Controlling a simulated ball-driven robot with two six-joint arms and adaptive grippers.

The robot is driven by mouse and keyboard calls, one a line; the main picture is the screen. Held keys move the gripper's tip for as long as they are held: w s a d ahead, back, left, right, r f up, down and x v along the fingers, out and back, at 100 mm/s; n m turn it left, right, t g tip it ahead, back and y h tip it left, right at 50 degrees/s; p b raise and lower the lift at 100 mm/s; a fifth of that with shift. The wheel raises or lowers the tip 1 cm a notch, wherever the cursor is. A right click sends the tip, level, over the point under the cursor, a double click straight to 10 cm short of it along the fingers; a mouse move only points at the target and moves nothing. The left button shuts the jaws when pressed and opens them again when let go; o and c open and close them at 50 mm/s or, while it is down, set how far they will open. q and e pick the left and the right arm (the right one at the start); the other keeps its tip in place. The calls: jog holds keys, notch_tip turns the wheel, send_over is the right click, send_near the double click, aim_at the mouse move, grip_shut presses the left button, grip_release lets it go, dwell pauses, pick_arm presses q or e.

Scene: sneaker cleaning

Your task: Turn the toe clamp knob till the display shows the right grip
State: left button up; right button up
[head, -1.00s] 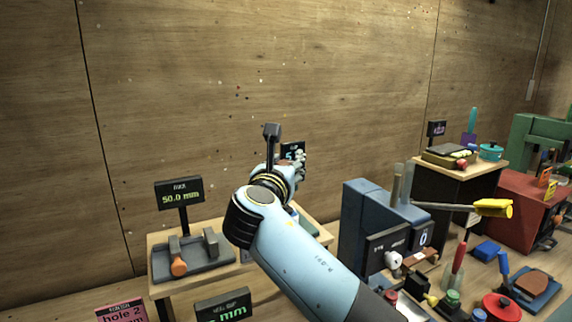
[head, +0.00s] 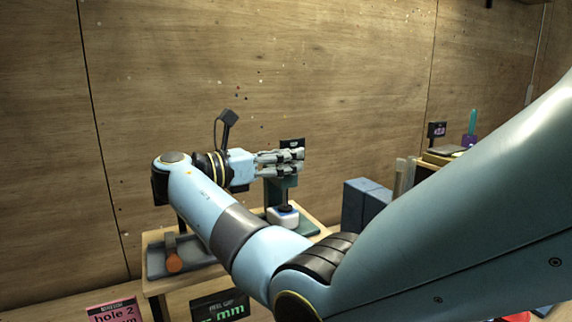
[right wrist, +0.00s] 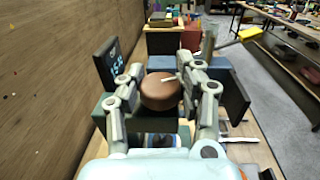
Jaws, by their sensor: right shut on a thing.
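My right gripper (head: 298,158) comes from the left over a teal clamp stand (head: 281,190). In the right wrist view its fingers (right wrist: 163,82) are shut on the sides of a round brown knob (right wrist: 161,93), which bears a pale pointer line. A dark display (right wrist: 115,62) with pale digits stands just left of the knob; the digits are tilted and too small to read surely. In the head view this display (head: 292,143) is partly behind the fingers. A white and blue object (head: 283,216) sits low in the stand. My left gripper is not in view.
A grey fixture with an orange knob (head: 174,264) stands left on the wooden bench. Blue blocks (head: 362,205) stand right of the clamp. My right arm hides much of the bench's right side. A plywood wall (head: 300,60) closes the back.

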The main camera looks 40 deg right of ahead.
jog(key=shift+f+m+g, duration=0.1)
jog(key=shift+m+g, duration=0.3)
jog(key=shift+g, duration=0.3)
jog(key=o, duration=1.2)
jog(key=shift+a, duration=0.1)
jog(key=v, duration=0.7)
jog(key=shift+a, duration=0.25)
jog(key=shift+w, duration=0.15)
